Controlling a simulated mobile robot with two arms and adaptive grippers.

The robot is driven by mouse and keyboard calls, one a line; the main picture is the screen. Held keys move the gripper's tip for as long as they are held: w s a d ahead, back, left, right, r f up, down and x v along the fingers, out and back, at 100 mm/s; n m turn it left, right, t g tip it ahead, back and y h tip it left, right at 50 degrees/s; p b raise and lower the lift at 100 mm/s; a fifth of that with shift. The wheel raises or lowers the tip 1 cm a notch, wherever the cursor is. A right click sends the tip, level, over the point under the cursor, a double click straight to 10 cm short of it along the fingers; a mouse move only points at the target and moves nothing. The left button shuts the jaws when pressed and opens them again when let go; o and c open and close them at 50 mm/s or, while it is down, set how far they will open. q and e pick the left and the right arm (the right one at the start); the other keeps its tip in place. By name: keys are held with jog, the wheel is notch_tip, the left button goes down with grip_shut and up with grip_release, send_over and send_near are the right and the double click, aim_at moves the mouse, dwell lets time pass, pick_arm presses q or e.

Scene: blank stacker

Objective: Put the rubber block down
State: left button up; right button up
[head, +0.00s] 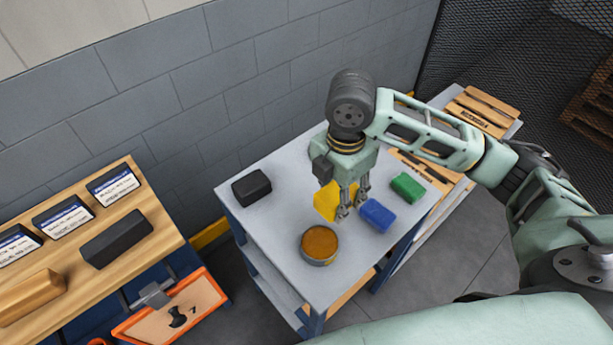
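A black block (251,187), which looks like the rubber block, lies on the back left corner of the grey table (275,215). A longer dark block (117,238) lies on the wooden bench at the left; I cannot tell its material. My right gripper (352,207) points down over the table, between a yellow block (327,201) and a blue block (377,215). Its fingers are apart and I see nothing between them. It partly hides the yellow block. It is well to the right of the black block. My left gripper is not in view.
A round tin with an orange-brown top (319,245) stands near the table's front edge. A green block (407,187) lies at the right. The wooden bench (150,205) holds labelled boxes (63,216) and a wooden block (30,297). The table's left middle is clear.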

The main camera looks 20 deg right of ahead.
aim_at(294, 211)
jog(key=shift+w+a+f, duration=0.1)
jog(key=shift+a, duration=0.15)
jog(key=shift+w+a+f+p, duration=0.65)
jog(key=shift+w+a+f, duration=0.2)
jog(key=shift+a, duration=0.2)
jog(key=w+a+f, duration=0.1)
jog(key=w+a+f+p, duration=0.1)
jog(key=w, duration=0.1)
jog(key=w+a+f, duration=0.2)
jog(key=shift+w+a, duration=0.1)
jog(key=shift+w, duration=0.05)
jog(key=shift+w+a+f, duration=0.2)
jog(key=shift+w+f, duration=0.05)
jog(key=shift+f, duration=0.1)
notch_tip(294, 211, down, 3)
jog(key=shift+f+p, duration=0.1)
jog(key=shift+p, duration=0.8)
jog(key=shift+f, duration=0.3)
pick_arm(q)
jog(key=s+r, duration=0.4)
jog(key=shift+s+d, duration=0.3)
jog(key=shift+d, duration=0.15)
pick_arm(e)
jog(key=shift+f, duration=0.15)
